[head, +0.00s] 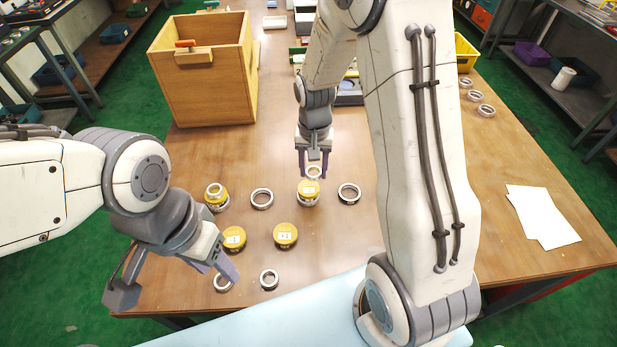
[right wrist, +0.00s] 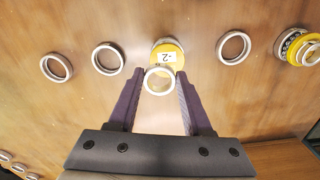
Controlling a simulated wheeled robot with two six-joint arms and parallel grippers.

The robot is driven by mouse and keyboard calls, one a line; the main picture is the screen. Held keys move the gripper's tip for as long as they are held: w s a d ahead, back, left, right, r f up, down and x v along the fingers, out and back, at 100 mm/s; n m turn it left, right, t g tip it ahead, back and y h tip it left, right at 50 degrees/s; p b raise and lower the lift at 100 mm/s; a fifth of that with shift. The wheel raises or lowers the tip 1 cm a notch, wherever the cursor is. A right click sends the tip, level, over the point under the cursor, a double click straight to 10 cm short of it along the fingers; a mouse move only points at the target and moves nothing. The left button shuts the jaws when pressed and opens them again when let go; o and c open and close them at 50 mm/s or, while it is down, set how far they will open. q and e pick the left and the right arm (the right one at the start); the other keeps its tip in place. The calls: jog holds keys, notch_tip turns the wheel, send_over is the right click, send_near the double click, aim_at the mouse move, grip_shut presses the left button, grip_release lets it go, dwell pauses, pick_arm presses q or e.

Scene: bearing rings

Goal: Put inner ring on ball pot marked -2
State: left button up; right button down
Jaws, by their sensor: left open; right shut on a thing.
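My right gripper (head: 315,172) is shut on a small silver inner ring (head: 314,173), which also shows between the purple fingertips in the right wrist view (right wrist: 158,92). The yellow ball pot marked -2 (head: 307,187) stands on the table just in front of it in the head view. In the right wrist view the pot's label (right wrist: 167,57) shows just beyond the ring. Whether the ring touches the pot is unclear. My left gripper (head: 217,267) is open and empty over the front left of the table, close to a small ring (head: 222,283).
Two more yellow pots (head: 234,238) (head: 285,235) stand nearer. Another pot with a ring on top (head: 215,195) stands at the left. Larger rings (head: 262,199) (head: 349,193) flank the -2 pot. A wooden box (head: 205,85) stands behind; paper (head: 540,215) lies right.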

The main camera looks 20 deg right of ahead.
aim_at(308, 189)
jog(key=shift+w+a+f, duration=0.25)
jog(key=shift+a+f, duration=0.2)
jog(key=shift+a, duration=0.1)
jog(key=shift+f+p, duration=0.3)
jog(key=shift+f, duration=1.6)
jog(key=shift+f, duration=0.2)
jog(key=shift+c, duration=1.6)
grip_release()
jog(key=shift+r, duration=0.1)
